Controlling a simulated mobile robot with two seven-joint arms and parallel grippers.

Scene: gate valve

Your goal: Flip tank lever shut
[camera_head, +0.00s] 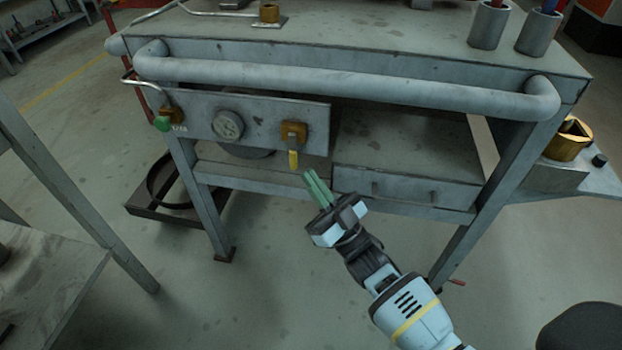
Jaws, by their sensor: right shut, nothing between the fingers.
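A small valve with a brass-coloured body (294,131) is mounted on the grey front panel (258,110) under the cart's rail. Its yellow-tipped lever (293,158) hangs downward from the body. My right gripper (314,182) has its green fingers shut and empty, just below and to the right of the lever tip, seemingly apart from it. A second valve with a green handle (162,124) sits at the panel's left end. My left gripper is not in view.
A round gauge (228,125) sits between the two valves. A thick grey rail (340,85) runs across above the panel. A grey drawer (405,187) is to the right of the lever. Open floor lies below the cart.

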